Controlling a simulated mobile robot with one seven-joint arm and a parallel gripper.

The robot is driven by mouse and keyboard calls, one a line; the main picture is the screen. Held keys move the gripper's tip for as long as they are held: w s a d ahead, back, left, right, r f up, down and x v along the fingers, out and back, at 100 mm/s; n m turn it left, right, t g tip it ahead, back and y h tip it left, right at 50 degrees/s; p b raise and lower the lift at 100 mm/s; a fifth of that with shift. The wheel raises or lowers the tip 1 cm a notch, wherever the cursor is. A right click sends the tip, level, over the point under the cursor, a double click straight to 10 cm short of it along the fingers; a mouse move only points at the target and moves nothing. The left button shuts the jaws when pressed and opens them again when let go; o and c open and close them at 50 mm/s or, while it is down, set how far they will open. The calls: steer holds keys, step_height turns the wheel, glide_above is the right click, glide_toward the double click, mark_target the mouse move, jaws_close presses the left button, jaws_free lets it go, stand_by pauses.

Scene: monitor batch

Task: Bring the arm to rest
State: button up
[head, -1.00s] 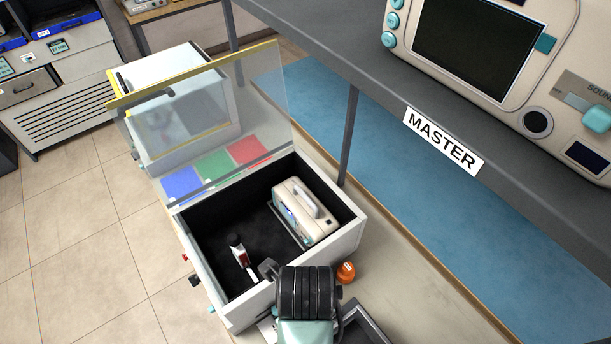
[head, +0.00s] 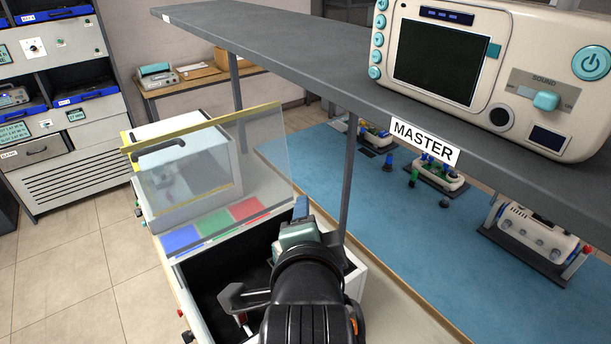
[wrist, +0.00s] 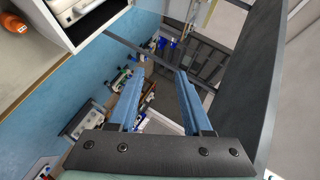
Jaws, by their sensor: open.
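In the head view my gripper (head: 301,207) is seen from behind, raised over the far right part of the open white box (head: 271,214). My dark arm covers much of the box's inside. In the wrist view the two blue fingers of my gripper (wrist: 158,75) stand well apart with nothing between them. The wrist view also shows a white device (wrist: 65,12) in a white-walled box at the upper left.
A clear lid (head: 225,165) stands raised over the box. A dark shelf (head: 290,55) bearing a large MASTER monitor (head: 440,60) runs close to the right of my gripper. Several small monitors, one of them here (head: 435,177), stand on the blue bench mat (head: 385,225).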

step_height(320, 180, up, 11)
steer(key=w+n+t+b, duration=0.1)
steer(key=n+t, duration=0.4)
steer(key=s+r+n+t+b, duration=0.1)
steer(key=s+r+n+t, duration=0.3)
steer(key=r, duration=0.6)
steer(key=s+r+n+t+b, duration=0.2)
steer(key=s+r+n+t, duration=0.3)
steer(key=s+r, duration=0.3)
step_height(320, 180, up, 2)
steer(key=shift+a+n, duration=0.15)
steer(key=shift+n, duration=0.25)
